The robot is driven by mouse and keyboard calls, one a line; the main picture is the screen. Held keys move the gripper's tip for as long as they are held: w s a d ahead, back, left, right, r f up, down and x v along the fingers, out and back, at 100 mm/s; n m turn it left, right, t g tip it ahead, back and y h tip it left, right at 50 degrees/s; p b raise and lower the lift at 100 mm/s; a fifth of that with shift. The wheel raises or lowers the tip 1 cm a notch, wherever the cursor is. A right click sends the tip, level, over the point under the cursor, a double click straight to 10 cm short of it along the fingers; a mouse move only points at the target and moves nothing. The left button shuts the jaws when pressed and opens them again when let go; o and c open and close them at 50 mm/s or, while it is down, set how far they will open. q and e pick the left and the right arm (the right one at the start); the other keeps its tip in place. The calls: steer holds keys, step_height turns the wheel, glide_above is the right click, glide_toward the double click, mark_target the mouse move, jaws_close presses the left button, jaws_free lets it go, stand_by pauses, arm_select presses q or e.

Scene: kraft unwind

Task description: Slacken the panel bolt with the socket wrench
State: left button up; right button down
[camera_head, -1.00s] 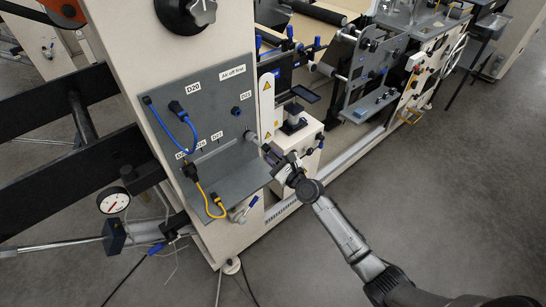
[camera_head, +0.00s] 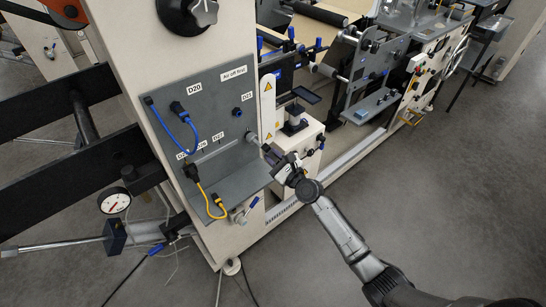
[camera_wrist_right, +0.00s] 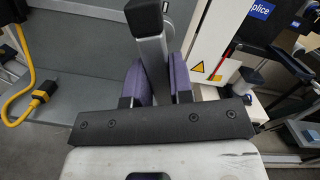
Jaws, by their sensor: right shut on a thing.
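The socket wrench (camera_wrist_right: 152,60) is a grey bar with a black end, seen in the right wrist view between my purple finger pads. My right gripper (camera_head: 268,150) is shut on it, to the right of the grey panel (camera_head: 225,108) in the head view. The wrench's far end (camera_head: 251,137) is at the panel's right edge. The panel bolt cannot be made out; whether the socket sits on it is too small to tell. My left gripper is not in view.
A blue cable (camera_head: 187,127) and a yellow cable (camera_head: 208,203) hang on the panel's left side. A grey ledge (camera_head: 235,170) juts out below. A pressure gauge (camera_head: 114,201) is at lower left. Open floor (camera_head: 430,210) lies to the right.

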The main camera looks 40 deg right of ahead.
steer(key=shift+n, duration=1.3)
